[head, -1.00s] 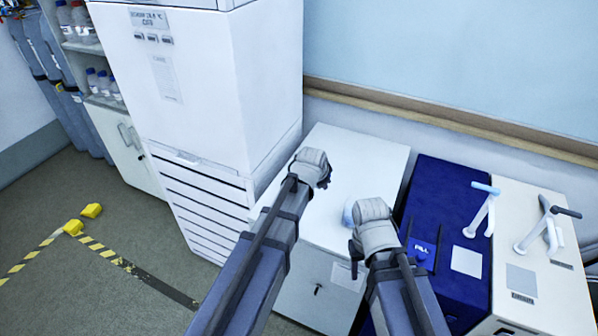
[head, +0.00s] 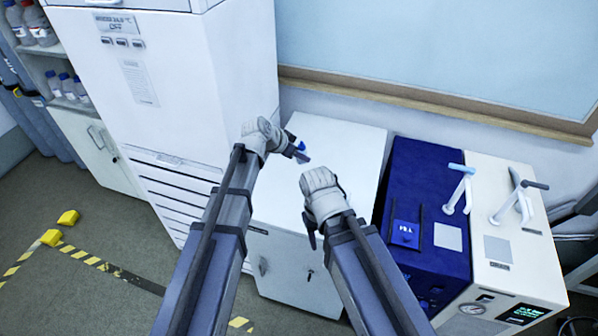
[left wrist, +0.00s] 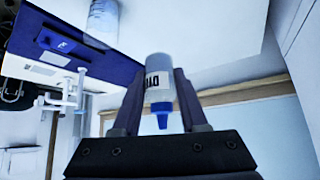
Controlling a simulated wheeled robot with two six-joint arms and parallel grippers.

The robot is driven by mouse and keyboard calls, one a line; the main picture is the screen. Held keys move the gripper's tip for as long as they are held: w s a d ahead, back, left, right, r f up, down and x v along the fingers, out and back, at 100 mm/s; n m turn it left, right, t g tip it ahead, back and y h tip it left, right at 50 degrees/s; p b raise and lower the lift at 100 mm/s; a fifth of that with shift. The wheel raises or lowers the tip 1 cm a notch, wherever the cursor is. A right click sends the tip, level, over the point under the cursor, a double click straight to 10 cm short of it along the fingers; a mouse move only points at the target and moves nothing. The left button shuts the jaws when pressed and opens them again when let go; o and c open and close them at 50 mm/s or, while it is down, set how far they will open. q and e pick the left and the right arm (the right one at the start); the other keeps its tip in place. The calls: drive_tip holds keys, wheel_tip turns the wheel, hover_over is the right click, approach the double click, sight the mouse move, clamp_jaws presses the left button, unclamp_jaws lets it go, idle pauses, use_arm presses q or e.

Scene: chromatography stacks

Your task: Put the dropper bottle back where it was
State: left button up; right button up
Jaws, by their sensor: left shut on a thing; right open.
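The dropper bottle (left wrist: 158,82) is small and pale, with a dark-lettered label and a blue tip. My left gripper (left wrist: 160,105) is shut on it, with a dark finger on either side. In the head view the bottle's blue tip (head: 290,136) shows beside my left gripper (head: 303,156), over the back left of the white cabinet top (head: 345,140). I cannot tell its height above the top. My right gripper (head: 311,232) is lower, near the cabinet's front; its fingers are mostly hidden by my own wrist, and it is open.
A blue machine (head: 425,185) and a cream machine (head: 515,215) with upright handles stand at right. A tall white unit (head: 170,90) borders the left. The top's back right looks clear.

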use_arm(q)
drive_tip(key=b, duration=0.9)
hover_over(299, 206)
wheel_tip(299, 206, down, 9)
wheel_tip(299, 206, down, 10)
drive_tip(key=b, duration=0.9)
drive_tip(key=shift+s+f+b, duration=0.1)
drive_tip(key=shift+f+b, duration=0.05)
drive_tip(key=shift+b, duration=0.25)
drive_tip(key=shift+f, duration=0.15)
drive_tip(key=o, duration=0.6)
